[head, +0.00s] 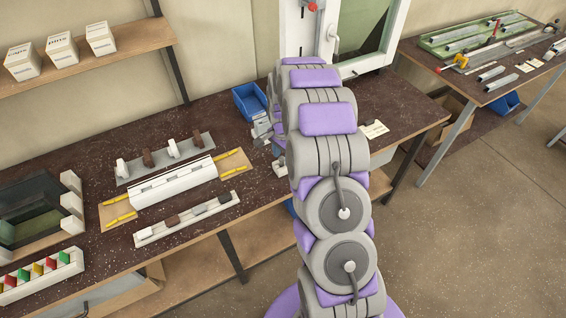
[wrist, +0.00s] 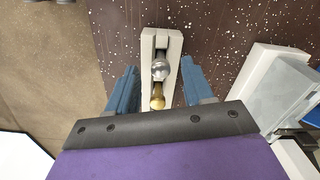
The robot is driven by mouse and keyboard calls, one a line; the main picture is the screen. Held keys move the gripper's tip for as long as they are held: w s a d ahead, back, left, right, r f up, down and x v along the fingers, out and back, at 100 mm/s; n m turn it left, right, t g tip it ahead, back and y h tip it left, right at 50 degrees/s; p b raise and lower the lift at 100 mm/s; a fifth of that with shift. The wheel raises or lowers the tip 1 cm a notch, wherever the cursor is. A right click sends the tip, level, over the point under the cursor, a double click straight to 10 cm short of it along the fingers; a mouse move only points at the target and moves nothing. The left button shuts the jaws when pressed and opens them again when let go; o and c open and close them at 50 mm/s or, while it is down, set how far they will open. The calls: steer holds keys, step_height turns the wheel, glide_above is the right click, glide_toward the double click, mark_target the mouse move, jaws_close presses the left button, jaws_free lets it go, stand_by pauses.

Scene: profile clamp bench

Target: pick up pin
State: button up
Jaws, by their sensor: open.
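In the wrist view my gripper (wrist: 158,68) is open, its two blue fingers apart on either side of a narrow pale holder (wrist: 148,45). A pin (wrist: 157,101) with a brass-coloured rounded part shows in the holder's slot, between the fingers. A shiny silver round part (wrist: 161,69) sits just beyond it; I cannot tell whether the two are one piece. Neither finger visibly touches them. In the head view my gripper is mostly hidden behind my arm. The small pale holder (head: 278,168) shows partly beside the arm there, and the pin cannot be made out.
A blue bin (head: 249,101) stands at the back of the dark speckled bench (head: 215,110). A long white fixture (head: 172,184) and racks lie to the left. In the wrist view a pale block with a grey metal part (wrist: 275,85) stands close on the right.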

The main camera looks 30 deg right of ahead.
steer(key=shift+f, duration=0.75)
steer(key=shift+a+f, duration=0.25)
steer(key=shift+a, duration=0.25)
steer(key=shift+c, duration=1.1)
steer(key=shift+d, duration=0.3)
steer(key=c, duration=0.6)
steer(key=shift+a, duration=0.1)
jaws_close()
